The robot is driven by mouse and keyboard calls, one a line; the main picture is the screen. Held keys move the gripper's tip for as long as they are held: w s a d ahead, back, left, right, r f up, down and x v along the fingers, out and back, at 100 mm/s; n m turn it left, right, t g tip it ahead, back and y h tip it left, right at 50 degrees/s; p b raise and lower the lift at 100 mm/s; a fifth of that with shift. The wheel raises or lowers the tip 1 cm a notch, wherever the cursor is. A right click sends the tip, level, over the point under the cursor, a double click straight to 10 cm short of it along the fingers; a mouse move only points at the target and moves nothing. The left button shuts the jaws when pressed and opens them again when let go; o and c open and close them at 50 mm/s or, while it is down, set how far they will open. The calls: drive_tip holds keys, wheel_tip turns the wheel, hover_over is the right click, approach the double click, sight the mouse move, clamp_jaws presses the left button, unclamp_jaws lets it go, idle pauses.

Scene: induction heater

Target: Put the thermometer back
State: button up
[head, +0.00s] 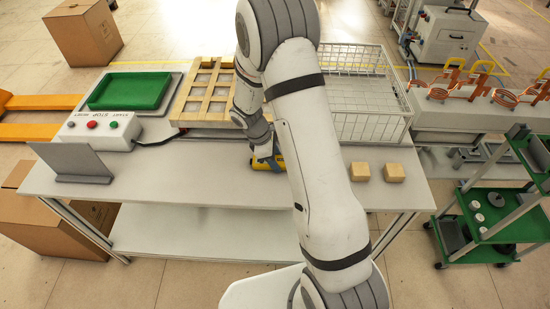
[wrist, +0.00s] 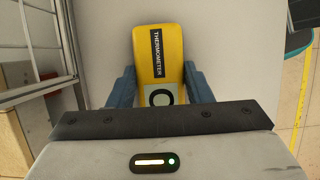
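The yellow thermometer (wrist: 172,72) has a dark label and a round dial and lies between the two blue-grey fingers of my gripper (wrist: 160,85) in the wrist view. The fingers sit against both its sides, so my gripper looks shut on it. In the head view a yellow part of the thermometer (head: 262,165) shows beside my arm over the table (head: 190,190). My arm hides the rest of it. I cannot tell whether it touches the tabletop.
A button box (head: 98,130), a green tray (head: 130,91), a wooden rack (head: 208,93) and a wire basket (head: 378,126) stand along the table's back. Wooden blocks (head: 394,173) lie to the right.

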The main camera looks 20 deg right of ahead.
drive_tip(key=o, duration=0.4)
drive_tip(key=shift+o, duration=0.2)
drive_tip(key=v, duration=1.1)
drive_tip(key=s+d+r+m+t+y, duration=0.1)
drive_tip(key=s+r+m+t+y, duration=0.1)
drive_tip(key=s+r+m, duration=0.5)
drive_tip(key=s+d+r+m+t+y, duration=0.1)
drive_tip(key=s+r+m, duration=0.6)
drive_tip(key=s, duration=0.8)
drive_tip(key=shift+r+t+y+b, duration=0.3)
drive_tip(key=shift+r+t+y, duration=0.2)
drive_tip(key=shift+t+y, duration=0.1)
drive_tip(key=shift+s+d, duration=0.1)
drive_tip(key=shift+c, duration=0.6)
